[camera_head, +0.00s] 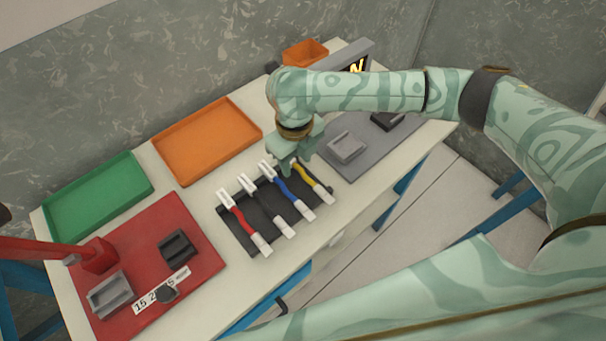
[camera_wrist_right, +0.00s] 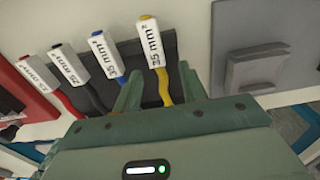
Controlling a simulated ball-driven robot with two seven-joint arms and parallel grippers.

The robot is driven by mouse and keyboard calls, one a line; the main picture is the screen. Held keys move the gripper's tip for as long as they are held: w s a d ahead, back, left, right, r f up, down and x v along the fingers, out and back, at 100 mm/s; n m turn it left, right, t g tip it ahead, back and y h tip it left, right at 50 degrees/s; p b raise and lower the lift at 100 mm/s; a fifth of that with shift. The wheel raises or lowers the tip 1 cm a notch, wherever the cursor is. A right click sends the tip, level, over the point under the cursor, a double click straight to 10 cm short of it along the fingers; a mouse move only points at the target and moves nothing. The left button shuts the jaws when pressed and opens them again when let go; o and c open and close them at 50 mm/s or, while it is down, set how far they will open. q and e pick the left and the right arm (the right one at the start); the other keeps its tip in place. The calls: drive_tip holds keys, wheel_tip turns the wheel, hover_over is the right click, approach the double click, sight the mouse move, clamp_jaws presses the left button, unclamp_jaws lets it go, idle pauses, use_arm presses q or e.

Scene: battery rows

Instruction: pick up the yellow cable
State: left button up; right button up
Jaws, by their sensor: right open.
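The yellow cable (camera_head: 312,181) lies at the right end of a row on a dark holder (camera_head: 240,234), with a white end at its near side; its far end is hidden by my right gripper (camera_head: 292,163). In the right wrist view, the yellow cable (camera_wrist_right: 163,88) has a white end marked 35 mm². My right gripper (camera_wrist_right: 162,88) is open, and the cable shows between its two fingers there. I cannot tell how far above it the fingers are. My left gripper is not in view.
Blue (camera_head: 287,193), black (camera_head: 262,207) and red (camera_head: 241,222) cables lie left of the yellow one. A grey plate (camera_head: 366,160) with blocks is at right. Orange (camera_head: 200,175) and green (camera_head: 92,228) trays and a red plate (camera_head: 205,255) are at left.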

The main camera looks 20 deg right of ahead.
drive_tip(key=shift+f, duration=0.45)
drive_tip(key=shift+r, duration=0.15)
drive_tip(key=shift+c, duration=0.3)
clamp_jaws()
drive_tip(key=shift+r, duration=0.15)
